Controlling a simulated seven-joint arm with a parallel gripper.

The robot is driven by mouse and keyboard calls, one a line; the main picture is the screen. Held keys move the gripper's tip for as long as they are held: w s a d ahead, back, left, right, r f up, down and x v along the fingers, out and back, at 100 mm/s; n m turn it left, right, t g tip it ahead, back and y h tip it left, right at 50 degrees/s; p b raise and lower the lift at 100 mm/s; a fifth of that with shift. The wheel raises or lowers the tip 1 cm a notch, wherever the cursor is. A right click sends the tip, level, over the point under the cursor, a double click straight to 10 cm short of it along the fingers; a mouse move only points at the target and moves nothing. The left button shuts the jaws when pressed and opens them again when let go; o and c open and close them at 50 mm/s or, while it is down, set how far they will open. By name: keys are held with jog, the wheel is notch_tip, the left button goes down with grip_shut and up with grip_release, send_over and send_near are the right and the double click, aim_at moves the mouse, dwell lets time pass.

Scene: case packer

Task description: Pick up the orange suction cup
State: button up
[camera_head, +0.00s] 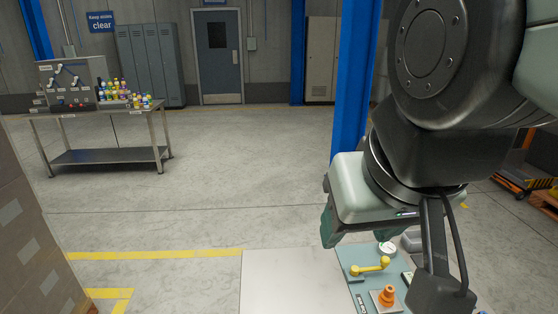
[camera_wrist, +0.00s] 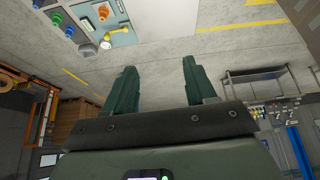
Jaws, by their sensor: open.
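The orange suction cup (camera_head: 387,297) stands upright on a small pale plate on the teal panel (camera_head: 357,292) at the bottom of the head view. In the wrist view an orange piece, seemingly the same cup (camera_wrist: 103,12), shows near the top edge, left of centre. My gripper (camera_wrist: 160,82) is open, with nothing between its dark green fingers. In the head view its fingers (camera_head: 328,226) hang to the left of and above the panel in the picture, apart from the cup. My arm covers part of the panel's right side.
A yellow crank handle (camera_head: 370,266) lies just behind the cup, with a white round dial (camera_head: 387,248) beyond it. The pale bench top (camera_head: 290,283) left of the panel is bare. A steel table (camera_head: 100,155) with bottles stands far left. Stacked boxes (camera_head: 30,245) fill the left edge.

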jog(key=w+d+f+m+g, duration=0.1)
jog(key=w+f+m, duration=0.1)
jog(key=w, duration=0.2)
jog(key=w+d+f+m, duration=0.1)
jog(key=w+f+m, duration=0.1)
jog(key=w+m, duration=0.15)
jog(key=m+g+h, duration=0.4)
jog(key=m+g, duration=0.1)
jog(key=m, duration=0.8)
send_near(389, 288)
jog(key=shift+h, duration=0.3)
jog(key=x, duration=0.4)
jog(key=shift+d+f, duration=0.15)
jog(key=shift+f, duration=0.1)
jog(key=shift+a+x, duration=0.15)
jog(key=shift+x, duration=1.4)
jog(key=shift+a+x, duration=0.15)
jog(key=shift+x, duration=1.4)
jog(key=shift+c, duration=0.2)
grip_shut()
